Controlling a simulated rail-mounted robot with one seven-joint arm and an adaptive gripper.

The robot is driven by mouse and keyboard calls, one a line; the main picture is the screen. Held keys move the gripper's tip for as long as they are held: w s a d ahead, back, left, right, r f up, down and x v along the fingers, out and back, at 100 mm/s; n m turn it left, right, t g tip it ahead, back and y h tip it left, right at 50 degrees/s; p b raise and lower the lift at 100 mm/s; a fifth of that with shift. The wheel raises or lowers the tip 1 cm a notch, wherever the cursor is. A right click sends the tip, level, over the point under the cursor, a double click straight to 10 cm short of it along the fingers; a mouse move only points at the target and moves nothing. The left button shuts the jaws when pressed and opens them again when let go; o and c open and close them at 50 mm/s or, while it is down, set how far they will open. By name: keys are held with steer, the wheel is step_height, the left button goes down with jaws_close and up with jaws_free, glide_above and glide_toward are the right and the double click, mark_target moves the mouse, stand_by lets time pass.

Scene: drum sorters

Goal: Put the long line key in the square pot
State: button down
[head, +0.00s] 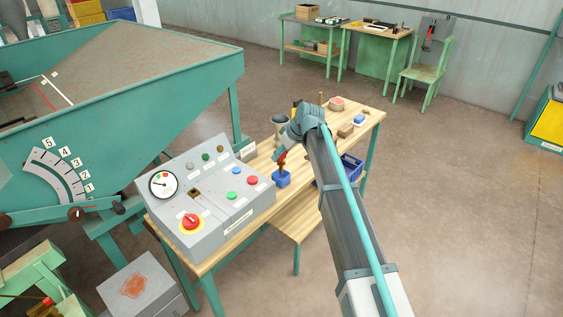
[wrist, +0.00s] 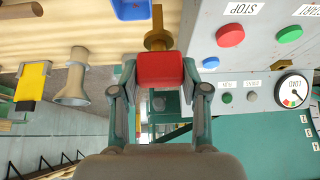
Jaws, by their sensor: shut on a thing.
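My gripper (wrist: 158,92) is shut on the red head of a key (wrist: 160,70), which I take to be the long line key. Its brass collar and shaft stick out away from the fingers. In the head view the key (head: 281,160) hangs just above the blue square pot (head: 281,180), which stands on the bench beside the control box. In the wrist view the pot (wrist: 130,9) is cut by the top edge, and the shaft shows just right of it. I cannot tell whether the tip touches the pot; its inside is hidden.
The grey control box (head: 215,197) with buttons and a gauge stands close left of the pot. A grey flared cup (wrist: 72,80) and a yellow object (wrist: 33,82) are nearby. A blue crate (head: 352,168) is right of my arm. Small items lie on the bench's far end.

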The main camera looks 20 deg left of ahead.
mark_target(281, 163)
steer(key=w+f+p, duration=0.1)
steer(key=f, duration=0.2)
steer(key=w+a+f+p, duration=0.1)
steer(key=w+f, duration=0.1)
steer(key=f, duration=0.1)
steer(key=w+a+f+p, duration=0.1)
steer(key=w+f, duration=0.1)
steer(key=f, duration=0.1)
steer(key=shift+p, duration=0.35)
steer(key=shift+f, duration=0.1)
steer(key=shift+f, duration=0.15)
steer(key=c, duration=0.6)
jaws_free()
